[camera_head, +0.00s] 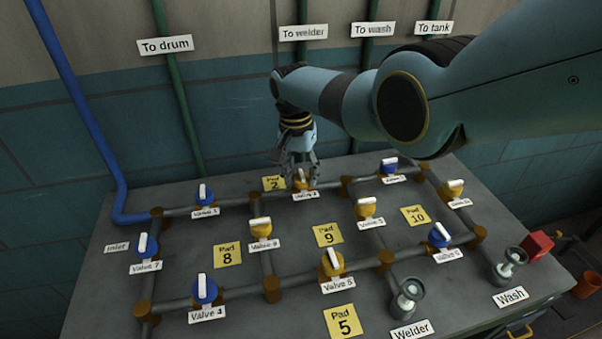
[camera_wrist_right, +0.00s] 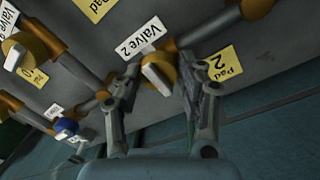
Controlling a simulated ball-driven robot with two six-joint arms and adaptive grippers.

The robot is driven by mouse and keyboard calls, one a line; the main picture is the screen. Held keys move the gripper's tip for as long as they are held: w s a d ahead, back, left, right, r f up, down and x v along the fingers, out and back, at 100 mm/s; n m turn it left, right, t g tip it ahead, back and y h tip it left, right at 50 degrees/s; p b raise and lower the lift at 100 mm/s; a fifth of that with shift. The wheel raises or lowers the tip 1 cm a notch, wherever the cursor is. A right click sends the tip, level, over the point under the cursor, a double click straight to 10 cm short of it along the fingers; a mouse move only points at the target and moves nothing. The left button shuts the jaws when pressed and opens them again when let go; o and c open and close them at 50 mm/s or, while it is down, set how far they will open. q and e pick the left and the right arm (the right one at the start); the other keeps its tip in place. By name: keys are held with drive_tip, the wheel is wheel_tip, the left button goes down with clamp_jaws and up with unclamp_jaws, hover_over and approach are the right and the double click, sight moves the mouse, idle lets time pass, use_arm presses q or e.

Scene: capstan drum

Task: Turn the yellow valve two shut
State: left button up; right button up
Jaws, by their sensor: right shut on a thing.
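Yellow valve two (camera_head: 302,186) sits on the back pipe of the grey table, behind its "Valve 2" label. In the right wrist view, its orange-yellow body and white handle (camera_wrist_right: 157,76) lie between my fingers, beside the "Valve 2" label (camera_wrist_right: 143,38). My right gripper (camera_head: 299,168) reaches down from above and is shut on the valve's handle; it also shows in the wrist view (camera_wrist_right: 160,88). The fingers partly hide the valve in the head view. The handle's exact angle to the pipe is hard to tell. My left gripper is not in view.
Other yellow valves (camera_head: 366,208) and blue valves (camera_head: 204,290) stand on the pipe grid around it. A yellow pad 2 label (camera_head: 273,183) lies left of valve two. Green pipes (camera_head: 186,110) rise along the wall behind. A red block (camera_head: 538,245) is at the right.

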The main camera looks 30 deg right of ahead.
sight(297, 176)
drive_tip(key=o, duration=1.1)
drive_tip(key=shift+o, duration=0.2)
drive_tip(key=shift+r, duration=0.1)
wheel_tip(297, 176, up, 12)
drive_tip(key=shift+w+a, duration=0.3)
drive_tip(key=shift+w, duration=0.05)
